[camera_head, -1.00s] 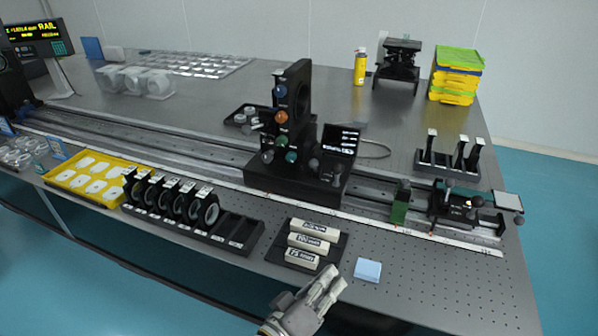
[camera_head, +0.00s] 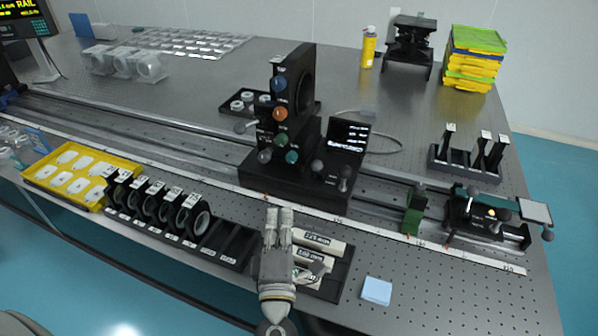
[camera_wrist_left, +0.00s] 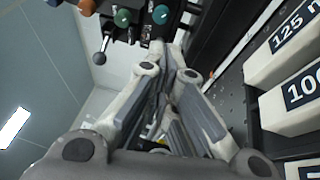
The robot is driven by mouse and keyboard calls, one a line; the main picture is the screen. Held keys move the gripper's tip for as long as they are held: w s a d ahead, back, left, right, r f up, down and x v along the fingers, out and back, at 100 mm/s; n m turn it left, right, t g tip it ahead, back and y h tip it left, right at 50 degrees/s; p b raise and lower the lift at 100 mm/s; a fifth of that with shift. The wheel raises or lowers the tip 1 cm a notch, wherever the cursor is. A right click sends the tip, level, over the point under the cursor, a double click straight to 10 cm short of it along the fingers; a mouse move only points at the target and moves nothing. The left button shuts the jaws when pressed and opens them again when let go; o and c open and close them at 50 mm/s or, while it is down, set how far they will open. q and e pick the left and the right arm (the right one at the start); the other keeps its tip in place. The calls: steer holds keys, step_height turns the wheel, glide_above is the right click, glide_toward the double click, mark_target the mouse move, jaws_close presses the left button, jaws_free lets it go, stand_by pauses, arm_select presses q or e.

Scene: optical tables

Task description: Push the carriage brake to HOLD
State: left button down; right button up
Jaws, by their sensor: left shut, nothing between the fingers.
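The black carriage (camera_head: 270,181) sits on the long rail, with colored knobs on its upright block and a small display at its right. Two levers with grey ball ends, one at left (camera_head: 317,166) and one at right (camera_head: 345,172), stand on its right part; which is the brake, and any HOLD marking, I cannot make out. My left gripper (camera_head: 279,213) is shut and empty, in front of the carriage's front edge and over the edge of the label-block tray. In the left wrist view its fingers (camera_wrist_left: 172,75) point toward the carriage, where a ball-ended lever (camera_wrist_left: 99,57) shows.
A tray of white labelled blocks (camera_head: 319,243) lies beside and partly under my left gripper. A rack of black ring mounts (camera_head: 160,206) is to its left, a blue pad (camera_head: 377,291) to its right. A green block (camera_head: 414,211) and an end stage (camera_head: 478,215) are farther right on the rail.

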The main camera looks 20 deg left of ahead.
mark_target(318, 168)
arm_select(q)
steer(key=shift+r, duration=0.1)
steer(key=w, duration=0.3)
steer(key=w+r+p, duration=0.1)
steer(key=w, duration=0.3)
steer(key=w+r+p, duration=0.1)
steer(key=w, duration=0.3)
steer(key=shift+a, duration=0.3)
steer(key=shift+w+d, duration=0.2)
steer(key=shift+d, duration=0.15)
arm_select(e)
steer(key=shift+s+r, duration=0.2)
steer(key=shift+r, duration=0.3)
steer(key=shift+s+r, duration=0.2)
steer(key=shift+r, duration=0.3)
